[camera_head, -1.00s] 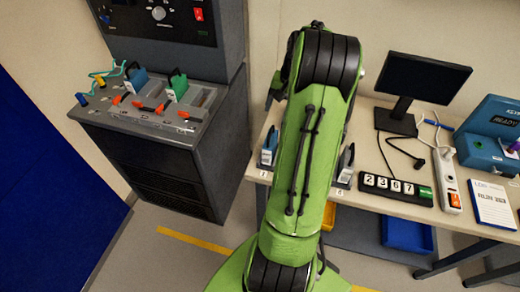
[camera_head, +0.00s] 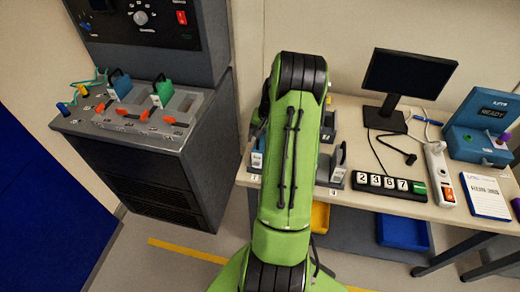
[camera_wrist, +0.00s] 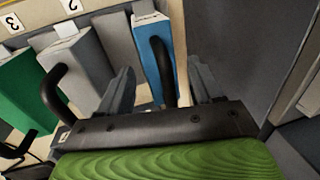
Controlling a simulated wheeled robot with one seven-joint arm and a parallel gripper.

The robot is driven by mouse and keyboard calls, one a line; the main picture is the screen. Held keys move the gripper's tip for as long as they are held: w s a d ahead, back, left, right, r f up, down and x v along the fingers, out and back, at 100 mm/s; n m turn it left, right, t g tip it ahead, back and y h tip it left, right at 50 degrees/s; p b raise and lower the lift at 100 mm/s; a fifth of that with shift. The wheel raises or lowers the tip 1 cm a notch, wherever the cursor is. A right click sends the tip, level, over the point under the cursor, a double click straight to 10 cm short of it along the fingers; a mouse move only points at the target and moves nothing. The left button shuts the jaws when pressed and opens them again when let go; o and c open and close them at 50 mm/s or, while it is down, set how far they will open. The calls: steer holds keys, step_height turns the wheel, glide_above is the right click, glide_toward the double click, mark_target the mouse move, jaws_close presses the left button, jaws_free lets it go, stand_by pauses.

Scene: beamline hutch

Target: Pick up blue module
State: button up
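A blue module (camera_wrist: 158,40) with a black loop handle stands in the wrist view between the two fingers of my gripper (camera_wrist: 160,72). My gripper is open, with one finger on each side of the module; I cannot tell whether either touches it. In the head view a pale-fronted module with a blue edge (camera_head: 257,158) shows beside my arm at the bench's left end, apparently the same one. Another blue module (camera_head: 119,85) with a black handle sits in the cabinet's sloped panel.
In the wrist view a grey module (camera_wrist: 72,68) and a green module (camera_wrist: 22,85) stand left of the blue one. The dark cabinet (camera_head: 150,180) stands close to the bench (camera_head: 350,125). A monitor (camera_head: 408,75) and number counter (camera_head: 388,184) are to the right.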

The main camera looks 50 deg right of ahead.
steer(key=c, duration=1.1)
step_height(320, 180, up, 10)
steer(key=shift+r+p, duration=0.1)
steer(key=shift+p, duration=0.8)
jaws_close()
